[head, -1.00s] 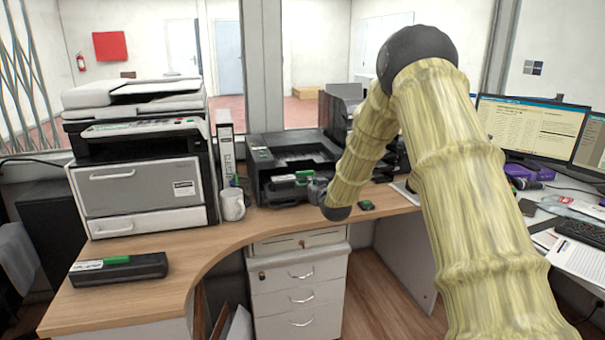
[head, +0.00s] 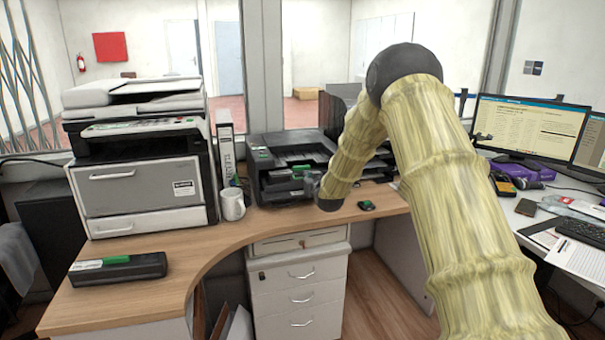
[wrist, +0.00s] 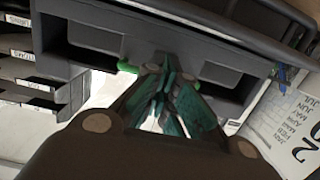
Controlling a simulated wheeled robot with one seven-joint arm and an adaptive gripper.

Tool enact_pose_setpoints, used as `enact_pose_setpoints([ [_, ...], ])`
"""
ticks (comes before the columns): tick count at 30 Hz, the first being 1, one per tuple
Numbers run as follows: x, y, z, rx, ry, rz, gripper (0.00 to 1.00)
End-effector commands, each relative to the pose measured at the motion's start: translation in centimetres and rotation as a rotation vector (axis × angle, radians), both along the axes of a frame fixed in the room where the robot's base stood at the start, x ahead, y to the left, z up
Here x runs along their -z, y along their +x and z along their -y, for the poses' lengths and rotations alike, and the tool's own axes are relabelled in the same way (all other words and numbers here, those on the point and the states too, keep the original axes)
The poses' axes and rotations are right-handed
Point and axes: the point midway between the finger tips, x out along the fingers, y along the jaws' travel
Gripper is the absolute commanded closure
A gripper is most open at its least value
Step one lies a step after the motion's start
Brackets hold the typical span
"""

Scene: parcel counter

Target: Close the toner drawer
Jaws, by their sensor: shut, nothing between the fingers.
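The small black printer (head: 262,165) stands at the middle of the desk. Its toner drawer (head: 285,184), with a green-handled cartridge in it, now sits back in the printer's front, close to flush; I cannot tell whether it is fully shut. My gripper (head: 312,183) is at the right part of the drawer front, partly hidden by my arm in the head view. In the wrist view, my gripper (wrist: 170,105) has its fingers together and empty against or just before the dark printer front (wrist: 205,50). I cannot tell whether they touch. A green bit shows beside them.
A loose black cartridge with a green strip (head: 118,268) lies on the desk at left. A white mug (head: 232,204) and a binder (head: 225,148) stand left of the printer. A large copier (head: 140,165) is further left. A small black-and-green object (head: 367,205) lies at right.

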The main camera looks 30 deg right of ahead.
Motion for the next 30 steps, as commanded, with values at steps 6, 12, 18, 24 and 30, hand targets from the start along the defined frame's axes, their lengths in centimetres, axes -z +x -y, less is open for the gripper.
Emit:
enact_pose_setpoints([
  [6, -0.2, 1.2, 0.2, -0.001, -0.001, 0.005, 1.0],
  [12, -0.3, 2.3, 0.5, -0.001, -0.001, 0.005, 1.0],
  [18, -0.2, 3.3, 0.7, -0.001, -0.001, 0.004, 1.0],
  [24, -0.3, 4.3, 1.0, 0.0, -0.001, 0.006, 1.0],
  [30, -0.2, 5.3, 1.2, 0.0, -0.001, 0.004, 1.0],
])
